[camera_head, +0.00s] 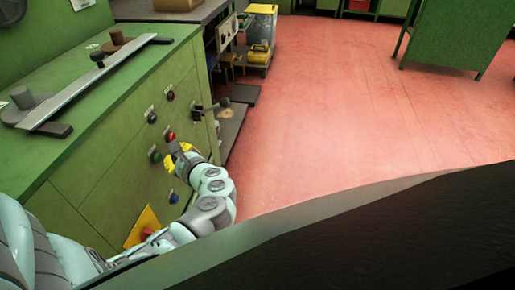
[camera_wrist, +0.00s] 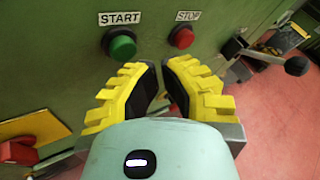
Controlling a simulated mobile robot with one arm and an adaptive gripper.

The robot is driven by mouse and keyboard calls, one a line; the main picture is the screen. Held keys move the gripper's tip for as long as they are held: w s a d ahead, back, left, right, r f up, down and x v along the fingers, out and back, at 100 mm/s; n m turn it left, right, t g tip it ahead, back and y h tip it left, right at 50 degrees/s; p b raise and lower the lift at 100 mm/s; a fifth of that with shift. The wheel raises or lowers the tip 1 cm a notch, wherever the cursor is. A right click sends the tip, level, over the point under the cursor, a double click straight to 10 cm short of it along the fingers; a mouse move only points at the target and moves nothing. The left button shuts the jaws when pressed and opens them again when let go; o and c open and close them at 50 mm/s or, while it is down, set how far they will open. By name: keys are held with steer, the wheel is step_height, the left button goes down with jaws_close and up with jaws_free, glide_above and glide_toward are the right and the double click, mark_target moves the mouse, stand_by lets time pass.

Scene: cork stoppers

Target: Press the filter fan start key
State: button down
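A green round button (camera_wrist: 121,44) sits under a START label (camera_wrist: 120,18) on the green cabinet front in the wrist view. It also shows in the head view (camera_head: 155,156). A red button (camera_wrist: 182,37) under a STOP label is to its right. No label reading filter fan is legible. My gripper (camera_wrist: 160,64) has yellow ridged fingers with black pads. Its fingertips are close together with nothing between them. They appear below the gap between the two buttons, apart from both. My gripper also shows beside the cabinet in the head view (camera_head: 178,149).
A lever with a black knob (camera_wrist: 296,66) sticks out at the right. An orange-yellow plate with a red handle (camera_wrist: 17,151) is at lower left. More knobs and a blue button (camera_head: 173,197) are on the cabinet. The red floor (camera_head: 350,120) is open to the right.

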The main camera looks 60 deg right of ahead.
steer(key=shift+w+a, duration=0.1)
steer(key=shift+w, duration=0.05)
stand_by(0.3)
steer(key=shift+w+a, duration=0.1)
steer(key=shift+w, duration=0.15)
steer(key=shift+w+a, duration=0.2)
steer(key=shift+w, duration=0.25)
stand_by(0.7)
steer(key=shift+s+d, duration=0.1)
steer(key=shift+s, duration=0.05)
steer(key=shift+s+d, duration=0.3)
steer(key=shift+s, duration=0.45)
steer(key=s, duration=0.1)
steer(key=s+d, duration=0.1)
steer(key=s, duration=0.1)
steer(key=s+d, duration=0.1)
steer(key=shift+s, duration=0.35)
